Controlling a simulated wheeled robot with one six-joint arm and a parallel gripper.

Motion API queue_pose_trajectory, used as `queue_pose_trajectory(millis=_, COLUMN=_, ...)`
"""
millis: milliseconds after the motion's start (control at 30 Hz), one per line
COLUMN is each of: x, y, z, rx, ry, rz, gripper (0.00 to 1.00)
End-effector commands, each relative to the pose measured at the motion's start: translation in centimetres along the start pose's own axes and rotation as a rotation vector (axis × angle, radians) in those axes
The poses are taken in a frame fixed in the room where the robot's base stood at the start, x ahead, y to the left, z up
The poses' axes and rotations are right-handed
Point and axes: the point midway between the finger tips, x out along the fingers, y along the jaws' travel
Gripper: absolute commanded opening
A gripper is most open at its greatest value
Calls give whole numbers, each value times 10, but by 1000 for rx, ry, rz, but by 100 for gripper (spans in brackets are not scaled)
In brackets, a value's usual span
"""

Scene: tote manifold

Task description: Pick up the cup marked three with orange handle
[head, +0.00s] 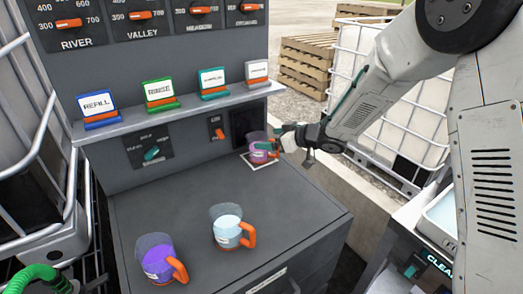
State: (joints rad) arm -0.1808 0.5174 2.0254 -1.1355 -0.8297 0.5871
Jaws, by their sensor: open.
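Three clear cups with orange handles show in the head view; any number on them is too small to read. One cup with pink-purple liquid (258,156) stands on a white-outlined square at the back of the counter, under a dark recess. My gripper (277,146) is open at the right side of this cup, by its handle; contact cannot be told. A cup with pale blue liquid (226,231) stands upright mid-front, handle to the right. A cup with purple liquid (156,261) stands front left, handle to the right.
The grey counter (165,205) is clear between the cups. A panel with dials rises behind, with a shelf (180,122) of coloured signs. A low concrete wall (340,195) and a white tote (385,95) stand right. Pallets (313,55) are behind.

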Motion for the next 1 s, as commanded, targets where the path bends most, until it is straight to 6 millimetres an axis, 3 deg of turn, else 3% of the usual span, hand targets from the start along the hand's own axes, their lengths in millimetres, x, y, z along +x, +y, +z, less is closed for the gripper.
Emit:
queue_pose_trajectory(millis=300, x=43, y=0, z=2, rx=0, ry=-1, rz=0, gripper=88)
queue_pose_trajectory(millis=567, x=48, y=1, z=2, rx=0, ry=0, rz=2, gripper=88)
queue_pose_trajectory(millis=767, x=48, y=1, z=2, rx=0, ry=0, rz=2, gripper=35)
queue_pose_trajectory(millis=867, x=48, y=1, z=2, rx=0, ry=0, rz=3, gripper=29)
queue_pose_trajectory(millis=1000, x=48, y=1, z=2, rx=0, ry=0, rz=3, gripper=29)
